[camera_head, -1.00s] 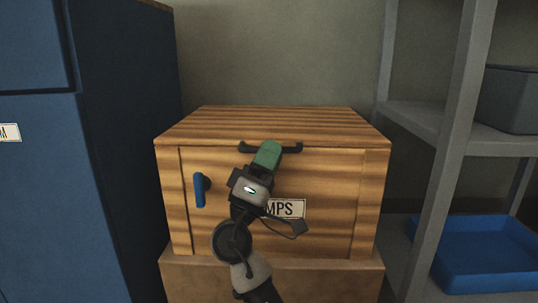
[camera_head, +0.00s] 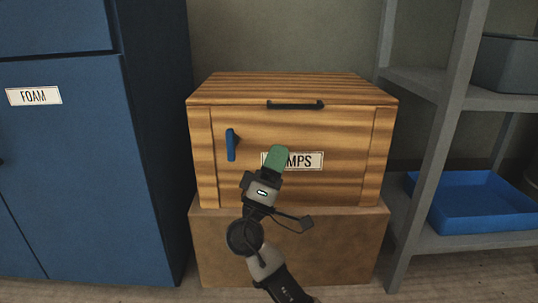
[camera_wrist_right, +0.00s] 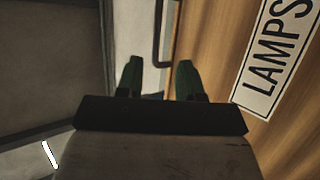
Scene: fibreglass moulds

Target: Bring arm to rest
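My right gripper (camera_head: 278,157), with green fingertips, is in front of the wooden box (camera_head: 345,143). In the right wrist view its two green fingers (camera_wrist_right: 158,82) stand apart with nothing visible between them. The box has a "LAMPS" label (camera_head: 304,161), partly hidden by the fingers in the head view; the label (camera_wrist_right: 274,55) also shows in the wrist view. A black handle (camera_head: 295,104) runs along the top of the box front, above and apart from my gripper. A blue lever (camera_head: 232,145) is on the front's left. The front looks closed. My left gripper is out of view.
The box stands on a brown block (camera_head: 335,245). A blue cabinet labelled "FOAM" (camera_head: 33,96) is at left. Grey shelving (camera_head: 455,100) at right holds a blue tray (camera_head: 470,225) and a grey bin (camera_head: 505,65). Some floor shows in front.

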